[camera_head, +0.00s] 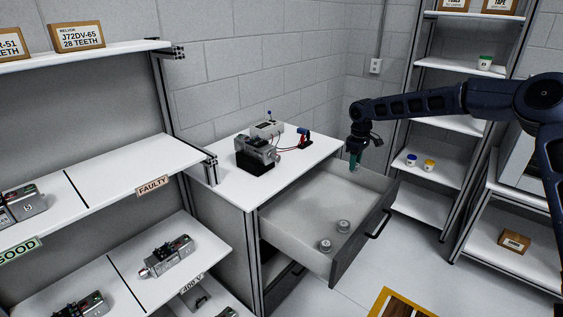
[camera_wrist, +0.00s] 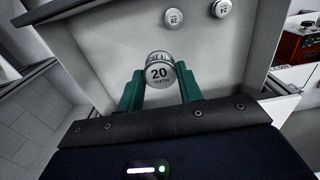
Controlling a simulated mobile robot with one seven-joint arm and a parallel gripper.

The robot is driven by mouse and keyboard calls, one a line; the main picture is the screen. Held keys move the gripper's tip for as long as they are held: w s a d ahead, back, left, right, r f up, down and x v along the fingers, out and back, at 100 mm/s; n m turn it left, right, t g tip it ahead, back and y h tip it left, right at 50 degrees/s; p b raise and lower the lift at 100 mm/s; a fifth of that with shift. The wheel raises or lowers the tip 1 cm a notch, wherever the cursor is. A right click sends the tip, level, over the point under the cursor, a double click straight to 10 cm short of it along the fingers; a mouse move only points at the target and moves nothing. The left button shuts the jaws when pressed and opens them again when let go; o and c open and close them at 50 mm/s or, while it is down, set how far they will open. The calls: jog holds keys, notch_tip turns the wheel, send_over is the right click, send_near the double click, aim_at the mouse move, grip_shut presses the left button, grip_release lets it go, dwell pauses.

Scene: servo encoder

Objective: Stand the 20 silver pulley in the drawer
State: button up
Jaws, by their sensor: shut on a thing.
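The silver pulley (camera_wrist: 159,70), marked "20 TEETH", is held between the green fingers of my gripper (camera_wrist: 160,84) in the wrist view. My gripper (camera_head: 355,168) is above the back right part of the open drawer (camera_head: 290,219) in the head view; the pulley is too small to make out there. In the wrist view the drawer floor (camera_wrist: 120,30) lies beyond the pulley. Whether the pulley touches the floor cannot be told. Two other silver pulleys stand in the drawer's front part (camera_head: 325,246) (camera_head: 343,226), apart from the held one.
The bench top (camera_head: 222,160) above the drawer carries a grey servo unit (camera_head: 257,150) and a red device (camera_head: 304,138). Shelves with servos stand at left; shelves with small jars (camera_head: 429,165) stand at right. The drawer's middle floor is clear.

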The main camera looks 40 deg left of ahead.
jog(key=w+d, duration=0.3)
jog(key=w, duration=0.7)
jog(key=shift+w+d, duration=0.35)
dwell(0.6)
dwell(0.5)
jog(key=shift+f, duration=12.25)
jog(key=shift+f, duration=0.55)
